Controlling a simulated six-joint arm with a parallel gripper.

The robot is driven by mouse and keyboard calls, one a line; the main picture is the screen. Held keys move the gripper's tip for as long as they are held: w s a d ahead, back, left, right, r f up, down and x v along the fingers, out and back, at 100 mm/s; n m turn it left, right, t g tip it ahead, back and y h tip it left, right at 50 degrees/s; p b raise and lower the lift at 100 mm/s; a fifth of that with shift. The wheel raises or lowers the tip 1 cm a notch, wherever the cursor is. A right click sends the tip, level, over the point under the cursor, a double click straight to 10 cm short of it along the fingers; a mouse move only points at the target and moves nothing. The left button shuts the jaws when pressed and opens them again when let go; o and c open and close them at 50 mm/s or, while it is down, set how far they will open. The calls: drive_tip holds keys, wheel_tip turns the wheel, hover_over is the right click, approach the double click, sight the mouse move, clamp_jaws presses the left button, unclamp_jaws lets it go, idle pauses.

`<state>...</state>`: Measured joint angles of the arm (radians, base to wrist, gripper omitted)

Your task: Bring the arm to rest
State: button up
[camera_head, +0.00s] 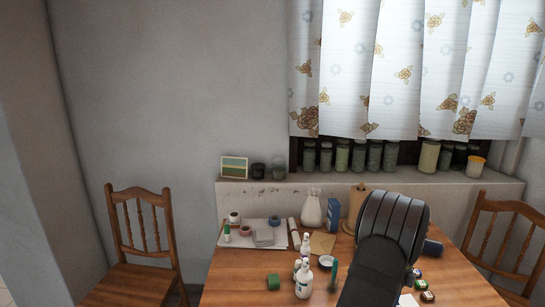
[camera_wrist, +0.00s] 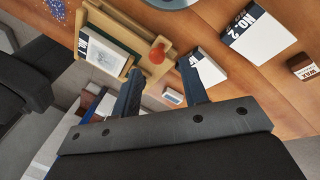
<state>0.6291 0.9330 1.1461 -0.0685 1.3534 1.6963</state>
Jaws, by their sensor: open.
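My gripper (camera_wrist: 160,68) shows in the wrist view, its two dark fingers apart and nothing visible between them. It points over a wooden table top (camera_wrist: 225,85). In the head view, a dark link of my arm rises over the right front of the table (camera_head: 225,290). The gripper's fingers cannot be made out there. Whether the fingers touch anything cannot be told.
Jars (camera_head: 342,156) line the sill behind. A "NO. 2" box (camera_wrist: 256,32) shows in the wrist view.

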drive_tip(key=x, duration=0.3)
drive_tip(key=shift+s+f, duration=0.15)
drive_tip(key=shift+f, duration=0.2)
drive_tip(key=r, duration=0.1)
drive_tip(key=a+r, duration=0.1)
drive_tip(key=shift+a+r+h, duration=0.3)
drive_tip(key=shift+r+h, duration=0.1)
drive_tip(key=w+a+r+h, duration=0.1)
drive_tip(key=a+r+h, duration=0.2)
drive_tip(key=r, duration=0.4)
drive_tip(key=shift+w+a+m+h, duration=0.15)
drive_tip(key=shift+a+m+h, duration=0.2)
drive_tip(key=shift+a, duration=0.2)
idle(0.4)
